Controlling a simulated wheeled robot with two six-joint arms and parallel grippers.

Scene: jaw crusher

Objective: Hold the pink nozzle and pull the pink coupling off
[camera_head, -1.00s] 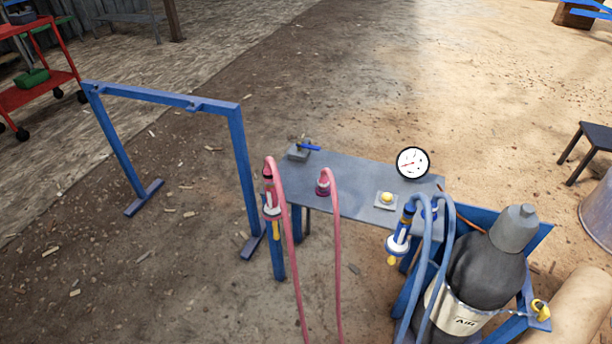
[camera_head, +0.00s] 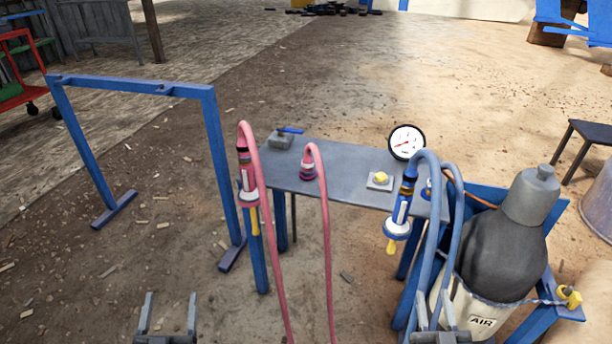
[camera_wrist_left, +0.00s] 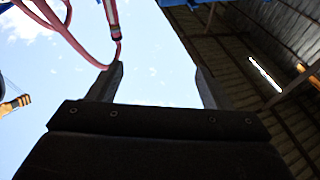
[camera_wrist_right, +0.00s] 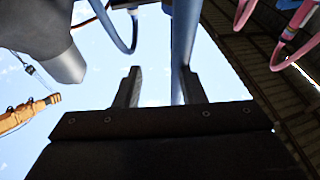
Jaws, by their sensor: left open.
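The pink nozzle (camera_head: 248,187), with a white body and yellow tip, hangs upright at the left end of the grey bench. A pink and dark coupling (camera_head: 244,156) sits at its top, where a pink hose (camera_head: 267,230) arches over. A second pink fitting (camera_head: 308,169) with its own pink hose stands on the bench. My left gripper (camera_head: 168,314) is open and empty, low in front and left of the nozzle. Pink hose also shows in the left wrist view (camera_wrist_left: 80,45). My right gripper (camera_head: 435,315) is open, low near the blue hoses, well right of the nozzle.
A blue frame (camera_head: 218,160) stands left of the nozzle. The bench (camera_head: 340,165) carries a gauge (camera_head: 406,142), a yellow button (camera_head: 381,178) and a blue nozzle (camera_head: 401,212). Blue hoses (camera_head: 427,240) and an air cylinder (camera_head: 500,250) crowd the right.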

